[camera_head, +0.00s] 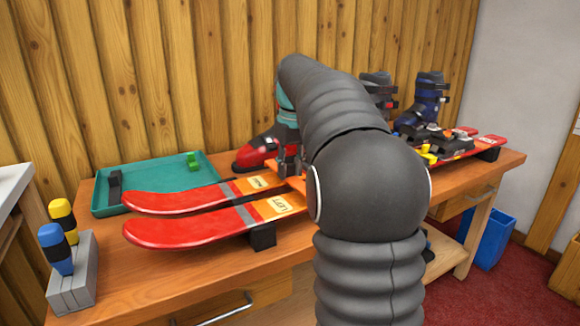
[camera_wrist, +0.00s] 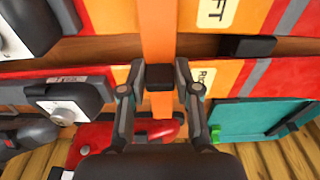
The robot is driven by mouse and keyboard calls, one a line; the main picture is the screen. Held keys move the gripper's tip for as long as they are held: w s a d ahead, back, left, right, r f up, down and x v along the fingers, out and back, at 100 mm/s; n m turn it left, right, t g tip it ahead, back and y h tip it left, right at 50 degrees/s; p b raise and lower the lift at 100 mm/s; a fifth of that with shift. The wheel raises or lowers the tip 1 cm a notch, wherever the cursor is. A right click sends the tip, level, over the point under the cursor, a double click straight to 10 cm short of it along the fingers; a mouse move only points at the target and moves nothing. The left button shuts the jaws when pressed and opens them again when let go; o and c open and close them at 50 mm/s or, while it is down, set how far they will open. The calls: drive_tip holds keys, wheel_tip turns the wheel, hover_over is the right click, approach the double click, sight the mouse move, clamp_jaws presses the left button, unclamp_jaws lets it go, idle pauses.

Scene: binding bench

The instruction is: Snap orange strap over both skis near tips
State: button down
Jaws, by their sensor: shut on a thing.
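The left ski (camera_head: 185,231) and right ski (camera_head: 170,201) lie side by side on the bench, red-orange, tips toward the left in the head view. In the wrist view the left ski (camera_wrist: 275,20) is above and the right ski (camera_wrist: 285,80) below. The orange strap (camera_wrist: 158,30) runs across the left ski and the gap to the right ski, between the bindings and the labels. My gripper (camera_wrist: 159,78) is shut on the strap's black end piece (camera_wrist: 159,77), over the right ski. In the head view my arm hides the gripper and most of the strap.
A teal tray (camera_head: 130,208) holds a black piece (camera_head: 115,187) and a green piece (camera_head: 193,161). A red boot (camera_head: 262,150) stands behind the skis; blue boots (camera_head: 425,98) stand right. A grey holder (camera_head: 75,280) with screwdrivers is front left. Black blocks (camera_head: 262,236) support the skis.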

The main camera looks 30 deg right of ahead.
sight(290, 165)
drive_tip(key=shift+f+b, duration=0.6)
drive_tip(key=shift+f, duration=0.45)
drive_tip(key=shift+c, duration=1.3)
unclamp_jaws()
drive_tip(key=shift+r, duration=0.1)
drive_tip(key=shift+r+p, duration=2.4)
drive_tip(key=shift+r, duration=2.5)
